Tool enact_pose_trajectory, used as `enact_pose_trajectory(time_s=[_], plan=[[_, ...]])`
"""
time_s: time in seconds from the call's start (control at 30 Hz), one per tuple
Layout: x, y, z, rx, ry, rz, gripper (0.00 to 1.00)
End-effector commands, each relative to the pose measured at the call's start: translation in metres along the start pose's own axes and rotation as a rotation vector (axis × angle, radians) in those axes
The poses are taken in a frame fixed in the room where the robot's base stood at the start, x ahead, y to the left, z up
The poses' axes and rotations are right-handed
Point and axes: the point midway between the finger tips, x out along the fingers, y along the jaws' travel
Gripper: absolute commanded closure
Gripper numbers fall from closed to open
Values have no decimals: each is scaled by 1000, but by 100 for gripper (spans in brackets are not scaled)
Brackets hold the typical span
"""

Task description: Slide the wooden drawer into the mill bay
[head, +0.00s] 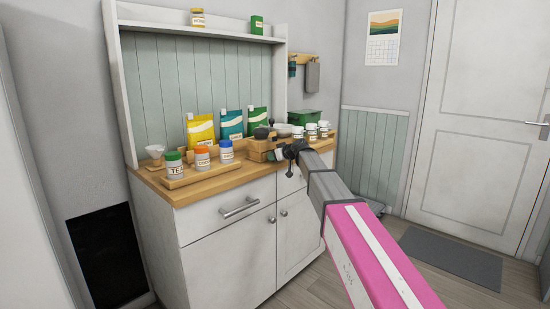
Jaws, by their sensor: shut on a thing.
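The mill (258,146), a small wooden body with a dark top, stands on the wooden counter near its right part. My gripper (281,153) is at the mill's right front side, at the end of my pink and grey arm. It is shut on the wooden drawer (271,156), a small wooden piece showing just left of the jaws. The drawer is close to the mill; whether it is partly inside the bay or only in front of it cannot be told at this size. The bay opening is hidden or too small to see.
A wooden tray (205,178) with several lidded jars stands left of the mill. Coloured bags (200,130) stand behind. White cups (311,131) and a green box (305,117) are right of the gripper. Bare counter (240,175) shows in front of the mill.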

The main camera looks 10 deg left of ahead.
Motion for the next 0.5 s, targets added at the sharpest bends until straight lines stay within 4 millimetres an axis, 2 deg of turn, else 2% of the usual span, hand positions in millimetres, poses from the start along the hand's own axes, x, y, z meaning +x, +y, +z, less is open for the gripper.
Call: enact_pose_trajectory(time_s=[0.2, 0.23, 0.3, 0.5], plan=[[0, 0, 0, 0, 0, 0, 100], [0, 0, 0, 0, 0, 0, 69], [0, 0, 0, 0, 0, 1, 46], [0, 0, 0, 0, 0, 0, 45]])
